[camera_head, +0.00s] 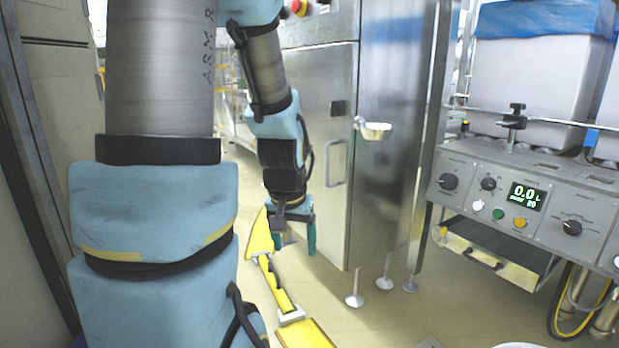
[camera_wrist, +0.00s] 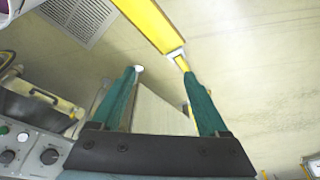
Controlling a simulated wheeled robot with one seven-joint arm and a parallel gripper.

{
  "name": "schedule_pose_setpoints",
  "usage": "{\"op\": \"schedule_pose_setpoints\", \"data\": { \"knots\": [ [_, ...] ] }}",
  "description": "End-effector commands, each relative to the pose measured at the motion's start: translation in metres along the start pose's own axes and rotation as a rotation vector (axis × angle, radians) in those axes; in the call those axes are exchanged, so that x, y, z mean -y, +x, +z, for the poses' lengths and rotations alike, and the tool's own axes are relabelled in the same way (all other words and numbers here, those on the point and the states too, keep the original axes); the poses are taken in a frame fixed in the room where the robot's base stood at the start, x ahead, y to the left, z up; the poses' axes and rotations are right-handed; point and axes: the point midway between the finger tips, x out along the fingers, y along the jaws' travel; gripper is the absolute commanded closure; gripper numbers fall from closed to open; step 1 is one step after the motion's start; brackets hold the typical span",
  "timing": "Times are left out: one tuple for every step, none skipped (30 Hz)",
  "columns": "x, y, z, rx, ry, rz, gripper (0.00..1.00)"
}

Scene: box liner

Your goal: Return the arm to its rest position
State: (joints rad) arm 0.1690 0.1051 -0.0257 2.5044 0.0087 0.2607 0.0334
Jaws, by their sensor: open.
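My arm is blue-grey with metal tubes and reaches down through the left and middle of the head view. My gripper (camera_head: 295,243) hangs low at the arm's end, in front of the steel cabinet's lower part, with its green fingers apart. In the wrist view my gripper (camera_wrist: 162,73) shows two green fingers spread wide, with nothing held between them. A pale box-like shape and the floor show beyond the fingers.
A tall steel cabinet (camera_head: 388,205) on feet stands behind the gripper. A grey control panel (camera_head: 480,200) with knobs and a green display is at right, under white bins with blue liners (camera_head: 545,18). The floor (camera_head: 400,320) at lower middle is mostly clear. A floor grate (camera_wrist: 80,15) shows in the wrist view.

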Motion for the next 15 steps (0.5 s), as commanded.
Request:
{"op": "schedule_pose_setpoints", "data": {
  "knots": [
    [0.011, -0.008, 0.018, 0.040, -0.050, -0.007, 0.22],
    [0.015, -0.012, 0.029, 0.067, -0.078, -0.010, 0.22],
    [0.021, -0.018, 0.043, 0.101, -0.114, -0.013, 0.22],
    [0.025, -0.022, 0.054, 0.128, -0.142, -0.015, 0.22],
    [0.025, -0.032, 0.055, 0.139, -0.150, -0.015, 0.22],
    [0.024, -0.043, 0.049, 0.136, -0.141, -0.014, 0.22],
    [0.024, -0.048, 0.047, 0.135, -0.140, -0.014, 0.22],
    [0.024, -0.054, 0.045, 0.135, -0.139, -0.014, 0.22],
    [0.024, -0.061, 0.043, 0.135, -0.138, -0.014, 0.22],
    [0.024, -0.068, 0.041, 0.135, -0.138, -0.014, 0.22],
    [0.024, -0.074, 0.039, 0.135, -0.138, -0.014, 0.22],
    [0.024, -0.083, 0.037, 0.134, -0.137, -0.014, 0.22],
    [0.024, -0.090, 0.035, 0.134, -0.137, -0.014, 0.22],
    [0.024, -0.097, 0.033, 0.134, -0.137, -0.014, 0.22],
    [0.024, -0.108, 0.029, 0.134, -0.136, -0.014, 0.22]
  ]
}}
